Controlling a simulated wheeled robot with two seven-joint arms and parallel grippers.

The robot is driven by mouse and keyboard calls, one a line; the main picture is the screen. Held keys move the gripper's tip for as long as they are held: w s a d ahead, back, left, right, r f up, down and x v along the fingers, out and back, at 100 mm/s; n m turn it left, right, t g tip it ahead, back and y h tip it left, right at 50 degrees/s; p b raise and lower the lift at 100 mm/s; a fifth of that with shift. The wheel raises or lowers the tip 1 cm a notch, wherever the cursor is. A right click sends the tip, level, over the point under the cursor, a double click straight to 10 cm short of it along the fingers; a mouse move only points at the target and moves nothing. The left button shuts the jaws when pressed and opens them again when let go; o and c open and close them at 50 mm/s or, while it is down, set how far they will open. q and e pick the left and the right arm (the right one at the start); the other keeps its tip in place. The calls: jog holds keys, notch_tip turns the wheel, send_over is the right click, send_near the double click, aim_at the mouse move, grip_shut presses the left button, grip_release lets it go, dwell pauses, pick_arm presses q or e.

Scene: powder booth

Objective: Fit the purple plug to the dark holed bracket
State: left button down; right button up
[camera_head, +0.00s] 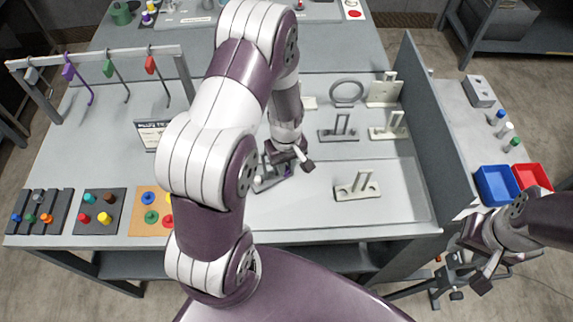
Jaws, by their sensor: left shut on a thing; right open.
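The dark holed bracket (265,184) lies on the pale work board in the middle, partly hidden by my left gripper and arm. My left gripper (290,160) points down right over the bracket's right part and is shut on the purple plug (289,171). Only a small purple patch of the plug shows below the fingers, at the bracket. I cannot tell whether the plug is in a hole. My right gripper (468,277) is open and empty, low at the right, beyond the table's front edge.
A cream bracket (357,187) lies to the right, with a dark grey bracket (339,131), more cream brackets (388,128) and a grey ring (346,92) behind. An upright grey panel (433,135) bounds the right side. Blue (495,187) and red (537,175) bins stand beyond it.

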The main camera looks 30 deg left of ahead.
pick_arm(q)
jog(key=shift+w+a+r, duration=0.1)
jog(key=shift+w+a, duration=0.25)
jog(key=shift+w, duration=0.05)
jog(key=shift+w+a, duration=0.2)
jog(key=shift+w, duration=0.1)
jog(key=shift+s, duration=0.15)
dwell(0.3)
jog(key=shift+s, duration=0.15)
dwell(0.5)
jog(key=shift+a+f, duration=0.1)
jog(key=shift+f, duration=0.2)
